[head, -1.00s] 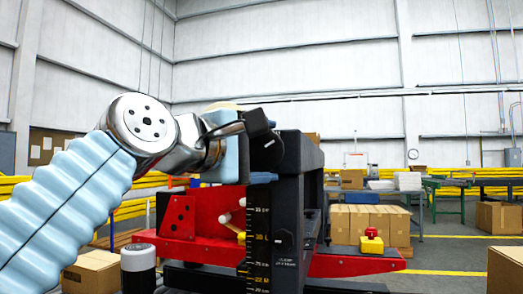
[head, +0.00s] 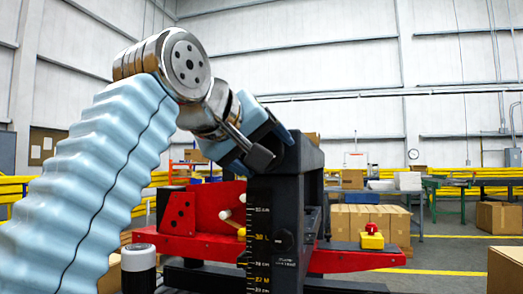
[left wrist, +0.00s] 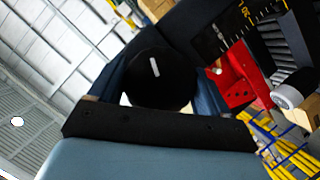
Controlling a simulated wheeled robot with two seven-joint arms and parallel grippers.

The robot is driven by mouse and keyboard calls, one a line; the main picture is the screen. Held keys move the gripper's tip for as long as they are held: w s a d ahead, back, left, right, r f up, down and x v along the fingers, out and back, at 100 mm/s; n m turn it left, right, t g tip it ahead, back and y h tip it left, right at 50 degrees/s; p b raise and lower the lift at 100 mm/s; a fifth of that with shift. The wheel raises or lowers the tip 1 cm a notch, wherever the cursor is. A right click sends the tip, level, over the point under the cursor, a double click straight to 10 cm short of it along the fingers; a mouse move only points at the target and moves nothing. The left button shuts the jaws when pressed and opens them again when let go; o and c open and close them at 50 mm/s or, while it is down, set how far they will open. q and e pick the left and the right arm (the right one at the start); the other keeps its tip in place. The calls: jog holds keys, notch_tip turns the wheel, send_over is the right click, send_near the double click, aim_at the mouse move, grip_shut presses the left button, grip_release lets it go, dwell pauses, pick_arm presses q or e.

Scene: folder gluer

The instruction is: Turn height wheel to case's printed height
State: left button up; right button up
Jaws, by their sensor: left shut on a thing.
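The height wheel (left wrist: 165,88) is a black round knob with a white line mark, seen in the left wrist view between the blue fingers of my left gripper (left wrist: 155,92). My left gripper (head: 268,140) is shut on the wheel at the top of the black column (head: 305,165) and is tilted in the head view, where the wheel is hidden. The height scale (head: 258,240) on the column has white and yellow marks, with 30 L and 22 M readable; it also shows in the left wrist view (left wrist: 245,20). No printed height is legible on any case. My right gripper is not in view.
The red machine body (head: 190,212) is behind the column. A yellow box with a red button (head: 371,238) is on the red rail at right. A white-topped cylinder (head: 138,258) stands at lower left. Cartons (head: 375,222) are behind, with another carton (head: 505,270) at the right edge.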

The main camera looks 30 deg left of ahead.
pick_arm(q)
jog(key=m+g+y, duration=0.1)
jog(key=m+y, duration=0.1)
jog(key=m, duration=0.1)
jog(key=shift+f, duration=0.2)
jog(key=m+y, duration=0.2)
jog(key=m, duration=0.1)
jog(key=shift+d+g, duration=0.1)
jog(key=shift+g, duration=0.2)
jog(key=shift+f+m+y, duration=0.1)
jog(key=shift+m+y, duration=0.8)
jog(key=shift+m, duration=0.3)
jog(key=shift+m+y, duration=1)
jog(key=shift+m, duration=0.4)
jog(key=o, duration=1)
jog(key=shift+a, duration=0.2)
jog(key=shift+s+r, duration=0.1)
jog(key=shift+r, duration=0.1)
